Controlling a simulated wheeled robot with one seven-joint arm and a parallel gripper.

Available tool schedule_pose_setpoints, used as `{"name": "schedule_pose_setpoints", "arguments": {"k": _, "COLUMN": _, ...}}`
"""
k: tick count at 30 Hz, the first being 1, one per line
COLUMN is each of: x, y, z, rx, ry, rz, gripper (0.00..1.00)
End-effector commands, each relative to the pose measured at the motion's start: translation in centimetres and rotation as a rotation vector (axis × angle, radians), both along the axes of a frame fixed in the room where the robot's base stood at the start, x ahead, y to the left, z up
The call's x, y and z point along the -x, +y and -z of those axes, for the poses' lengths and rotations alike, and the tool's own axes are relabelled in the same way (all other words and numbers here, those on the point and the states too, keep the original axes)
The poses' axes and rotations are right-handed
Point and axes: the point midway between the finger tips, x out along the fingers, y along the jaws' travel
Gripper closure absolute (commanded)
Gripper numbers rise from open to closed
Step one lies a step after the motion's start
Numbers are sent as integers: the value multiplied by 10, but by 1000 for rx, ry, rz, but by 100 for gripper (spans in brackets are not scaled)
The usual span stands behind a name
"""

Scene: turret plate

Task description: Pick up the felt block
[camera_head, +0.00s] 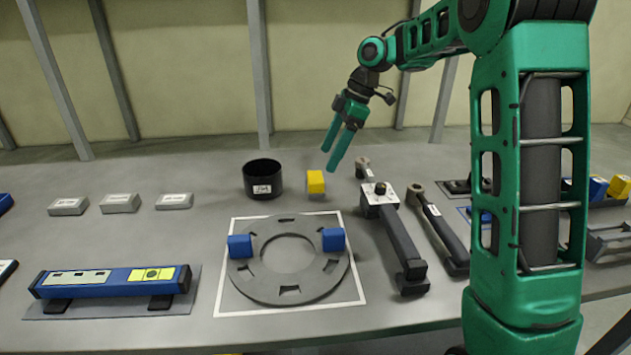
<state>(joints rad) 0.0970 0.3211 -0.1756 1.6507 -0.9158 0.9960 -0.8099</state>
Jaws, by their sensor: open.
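A small yellow block (315,182) with a thin grey layer at its bottom stands upright on the grey bench (215,195), just right of a black cup. It looks most like the felt block, but no readable label confirms this. My gripper (331,160) is open and empty, with its green fingers pointing down and to the left. Its fingertips are above and slightly right of the yellow block, apart from it in the picture. Exactly how far in depth I cannot tell. No part of the block's front is hidden.
The black cup (263,179) stands close left of the block. A grey slotted ring plate (288,291) with two blue blocks lies in front. A dark clamp-like tool (398,238) lies to the right. Labelled grey blocks (120,203) and a blue level (110,283) are left.

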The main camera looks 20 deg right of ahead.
Motion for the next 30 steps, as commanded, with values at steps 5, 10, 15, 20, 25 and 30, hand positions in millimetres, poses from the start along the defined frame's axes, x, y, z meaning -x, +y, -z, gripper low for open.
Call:
{"name": "schedule_pose_setpoints", "arguments": {"k": 5, "x": -4, "y": 2, "z": 16, "rx": -6, "ry": -5, "rz": -24, "gripper": 23}}
{"name": "schedule_pose_setpoints", "arguments": {"k": 10, "x": -6, "y": 4, "z": 39, "rx": -4, "ry": -5, "rz": -12, "gripper": 23}}
{"name": "schedule_pose_setpoints", "arguments": {"k": 15, "x": -7, "y": 4, "z": 51, "rx": -3, "ry": -6, "rz": -6, "gripper": 23}}
{"name": "schedule_pose_setpoints", "arguments": {"k": 20, "x": -9, "y": 7, "z": 58, "rx": -3, "ry": -6, "rz": -5, "gripper": 23}}
{"name": "schedule_pose_setpoints", "arguments": {"k": 25, "x": -15, "y": 14, "z": 76, "rx": -3, "ry": -5, "rz": -6, "gripper": 23}}
{"name": "schedule_pose_setpoints", "arguments": {"k": 30, "x": -18, "y": 22, "z": 96, "rx": -4, "ry": -6, "rz": -4, "gripper": 23}}
